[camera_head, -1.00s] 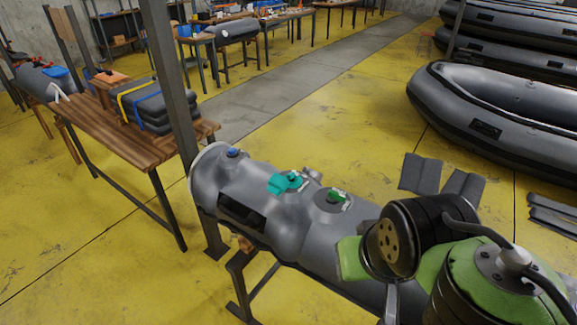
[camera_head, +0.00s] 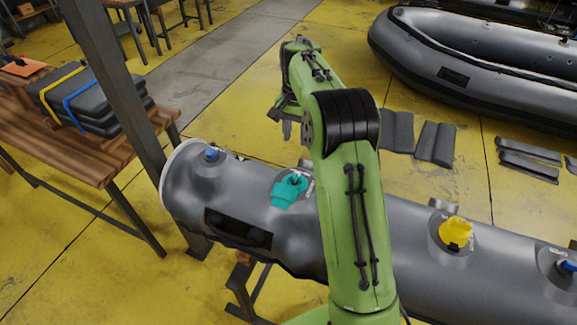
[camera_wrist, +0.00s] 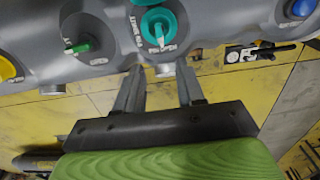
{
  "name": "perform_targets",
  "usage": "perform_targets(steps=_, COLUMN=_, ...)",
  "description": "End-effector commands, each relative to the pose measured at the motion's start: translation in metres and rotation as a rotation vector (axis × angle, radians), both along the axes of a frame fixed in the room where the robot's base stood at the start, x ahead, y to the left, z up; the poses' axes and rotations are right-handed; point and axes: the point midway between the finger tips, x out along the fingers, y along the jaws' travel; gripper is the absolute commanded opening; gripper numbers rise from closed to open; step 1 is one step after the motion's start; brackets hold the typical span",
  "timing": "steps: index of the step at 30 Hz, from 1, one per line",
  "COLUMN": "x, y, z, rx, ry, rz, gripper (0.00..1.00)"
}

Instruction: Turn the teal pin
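The teal pin (camera_head: 289,190) sits on top of the grey inflatable tube (camera_head: 240,222), just left of my arm in the head view. In the wrist view the teal pin (camera_wrist: 158,27) is a round cap with a lighter raised handle, and white lettering shows around it. My gripper (camera_wrist: 159,66) is open and empty. Its two fingers point toward the teal pin, one to each side of it, and look apart from it. In the head view my gripper (camera_head: 283,122) is beyond the tube, partly hidden by my arm.
A yellow pin (camera_head: 456,232) and blue pins (camera_head: 211,154) are on the same tube. A green pin (camera_wrist: 82,46) is beside the teal one. A wooden table (camera_head: 75,140) and dark post (camera_head: 112,85) stand left; a grey boat (camera_head: 470,70) lies at right.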

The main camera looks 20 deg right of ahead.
Motion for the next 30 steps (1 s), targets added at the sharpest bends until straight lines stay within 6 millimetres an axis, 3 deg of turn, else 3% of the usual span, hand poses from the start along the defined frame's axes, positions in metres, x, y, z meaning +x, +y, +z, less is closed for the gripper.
perform_targets(steps=12, x=-0.002, y=0.000, z=-0.104, rx=0.001, ry=0.004, rz=0.002, gripper=0.38)
perform_targets(steps=16, x=-0.001, y=0.001, z=-0.130, rx=0.001, ry=0.002, rz=0.003, gripper=0.38)
perform_targets(steps=21, x=-0.001, y=0.001, z=-0.147, rx=0.000, ry=0.000, rz=0.003, gripper=0.38)
perform_targets(steps=29, x=-0.001, y=0.000, z=-0.149, rx=0.000, ry=-0.001, rz=0.003, gripper=0.38)
perform_targets(steps=30, x=-0.001, y=0.000, z=-0.149, rx=0.000, ry=-0.001, rz=0.003, gripper=0.32)
